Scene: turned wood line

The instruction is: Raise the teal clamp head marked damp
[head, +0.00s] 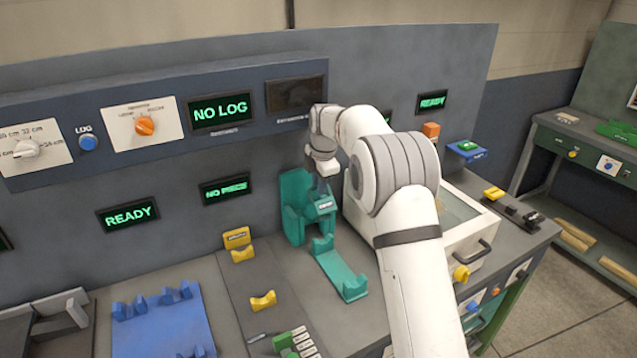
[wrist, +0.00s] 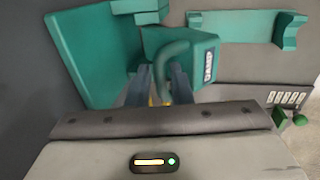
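The teal clamp head (head: 321,208) sits low against its teal upright stand (head: 293,205), above one end of a teal V-cradle (head: 338,268). It carries a pale label, readable in the wrist view on the clamp head (wrist: 203,50) as what looks like "DAMP", seen sideways. A teal looped handle (wrist: 177,52) stands out from it. My gripper (head: 324,183) is at the handle, pointing down. In the wrist view my gripper's two dark fingers (wrist: 162,80) lie either side of one handle leg. Whether they press on it I cannot tell.
A white drawer-like box (head: 462,215) with a dark handle stands close right of the clamp. Yellow V-blocks (head: 263,300) and a blue rack (head: 160,320) lie to the left. Screens on the back panel read "NO LOG" (head: 221,112), "NO PIECE" (head: 225,189) and "READY" (head: 128,215).

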